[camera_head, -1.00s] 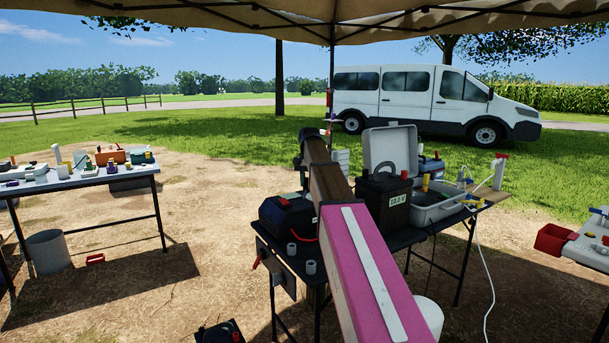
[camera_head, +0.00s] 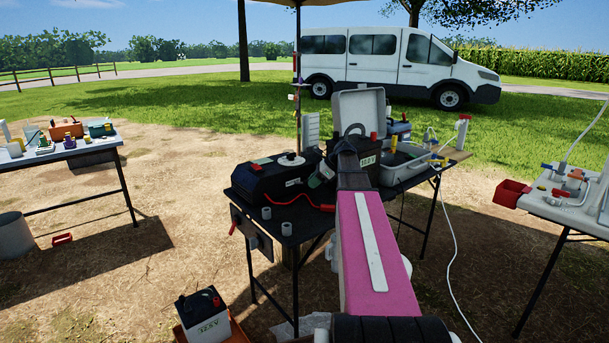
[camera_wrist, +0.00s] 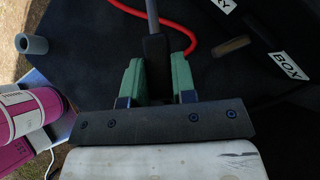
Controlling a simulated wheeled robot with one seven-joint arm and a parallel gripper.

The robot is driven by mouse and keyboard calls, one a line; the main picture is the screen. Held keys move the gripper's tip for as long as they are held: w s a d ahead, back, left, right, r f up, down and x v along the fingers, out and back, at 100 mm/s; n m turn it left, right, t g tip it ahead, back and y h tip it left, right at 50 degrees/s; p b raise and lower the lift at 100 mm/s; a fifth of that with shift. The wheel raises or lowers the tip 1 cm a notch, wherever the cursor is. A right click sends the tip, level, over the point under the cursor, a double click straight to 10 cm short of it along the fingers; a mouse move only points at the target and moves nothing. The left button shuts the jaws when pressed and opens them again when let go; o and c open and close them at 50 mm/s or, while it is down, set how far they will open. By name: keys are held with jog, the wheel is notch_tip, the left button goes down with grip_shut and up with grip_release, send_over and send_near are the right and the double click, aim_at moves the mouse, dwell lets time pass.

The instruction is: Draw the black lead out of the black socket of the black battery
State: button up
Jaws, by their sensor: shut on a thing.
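A black battery box (camera_head: 262,184) with a red part on top stands at the left of the black table. My gripper (camera_wrist: 157,68) has green fingers shut on a black plug-like piece (camera_wrist: 155,52), which I take for the black lead's end. A grey rod shows above it. Whether it is still seated in a socket is hidden. My gripper also shows at the box's right side in the head view (camera_head: 322,172). A red lead (camera_wrist: 196,28) curves close beside the fingers.
A black battery with a voltage label (camera_head: 367,161) stands right of my gripper, near an open grey case (camera_head: 360,105). Small grey cups (camera_head: 286,228) stand at the table's front. A white battery (camera_head: 203,312) is on the ground. Another table (camera_head: 570,205) is at right.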

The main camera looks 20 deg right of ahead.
aim_at(311, 201)
jog(key=shift+s+d+f+m+t, duration=0.1)
jog(key=shift+d+f+m+t, duration=0.2)
jog(key=shift+d+m, duration=0.1)
jog(key=shift+f, duration=2.35)
jog(key=shift+f, duration=0.6)
jog(key=shift+s+a+f, duration=0.1)
jog(key=shift+s+f, duration=0.05)
jog(key=shift+f, duration=0.55)
jog(key=o, duration=0.7)
jog(key=shift+o, duration=1.1)
notch_tip(311, 201, up, 5)
jog(key=shift+a+f, duration=0.1)
jog(key=shift+a, duration=0.05)
jog(key=s+a+r, duration=0.3)
jog(key=a+r, duration=0.4)
jog(key=a, duration=0.3)
jog(key=shift+s+a+r, duration=0.2)
jog(key=shift+a+r, duration=0.1)
jog(key=shift+a, duration=0.05)
